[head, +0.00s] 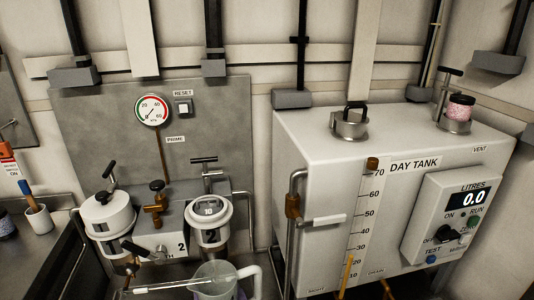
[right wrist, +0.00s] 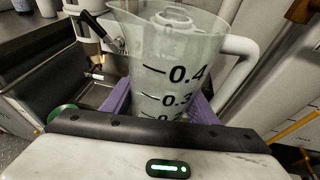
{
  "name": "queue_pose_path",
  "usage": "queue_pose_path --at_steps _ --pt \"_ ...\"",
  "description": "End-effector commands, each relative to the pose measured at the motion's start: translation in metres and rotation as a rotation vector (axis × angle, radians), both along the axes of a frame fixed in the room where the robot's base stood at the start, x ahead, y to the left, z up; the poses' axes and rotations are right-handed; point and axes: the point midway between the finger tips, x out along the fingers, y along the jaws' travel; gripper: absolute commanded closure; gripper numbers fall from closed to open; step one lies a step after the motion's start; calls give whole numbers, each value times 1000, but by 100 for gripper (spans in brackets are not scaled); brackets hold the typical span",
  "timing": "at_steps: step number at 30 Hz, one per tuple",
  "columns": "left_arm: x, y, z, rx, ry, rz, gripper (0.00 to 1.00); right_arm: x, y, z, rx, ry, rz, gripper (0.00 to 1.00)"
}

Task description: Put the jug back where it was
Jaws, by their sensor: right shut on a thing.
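The jug (head: 212,280) is translucent, with a white handle, and shows at the bottom edge of the head view, its lower part cut off. In the right wrist view the jug (right wrist: 175,60) fills the middle, with black marks for 0.4 and 0.3 and its handle on the right. My right gripper (right wrist: 160,106) has purple fingers, one on each side of the jug, and is shut on it. The jug looks roughly upright. Its base is hidden, so I cannot tell what is under it. My left gripper is not in view.
Behind the jug stand two filter housings, a left one (head: 108,213) and a right one (head: 210,219), with valves and pipes. A clear horizontal tube (head: 160,287) lies close to the jug. The day tank (head: 310,150) stands right. A dark counter (head: 40,262) is left.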

Motion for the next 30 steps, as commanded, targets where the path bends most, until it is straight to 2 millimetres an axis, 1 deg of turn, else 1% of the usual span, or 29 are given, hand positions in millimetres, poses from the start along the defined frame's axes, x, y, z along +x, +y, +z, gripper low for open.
queue_pose_path --at_steps 2,5,6,8,9,11,12,14,15,18,21,24,30 --pt "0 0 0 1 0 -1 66 -6 -17 15 9 8 -62 70" --pt "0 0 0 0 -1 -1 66 -11 -56 39 8 10 -180 70" --pt "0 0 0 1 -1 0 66 -12 -75 48 7 10 -236 70" --pt "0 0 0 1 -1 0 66 -15 -106 60 5 9 -320 70" --pt "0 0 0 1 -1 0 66 -18 -126 66 4 9 -376 70" --pt "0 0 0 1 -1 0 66 -23 -160 75 2 8 -463 70" --pt "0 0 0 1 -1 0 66 -27 -181 80 0 8 -519 70" --pt "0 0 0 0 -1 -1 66 -34 -212 87 -1 7 -598 70" --pt "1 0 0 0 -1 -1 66 -40 -231 90 -1 6 -647 70" --pt "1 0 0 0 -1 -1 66 -53 -270 96 -3 5 -749 70" --pt "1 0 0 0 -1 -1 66 -64 -296 101 -2 2 -818 70" --pt "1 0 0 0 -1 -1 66 -71 -311 104 -2 1 -857 70" --pt "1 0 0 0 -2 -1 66 -75 -317 104 1 4 -876 70"
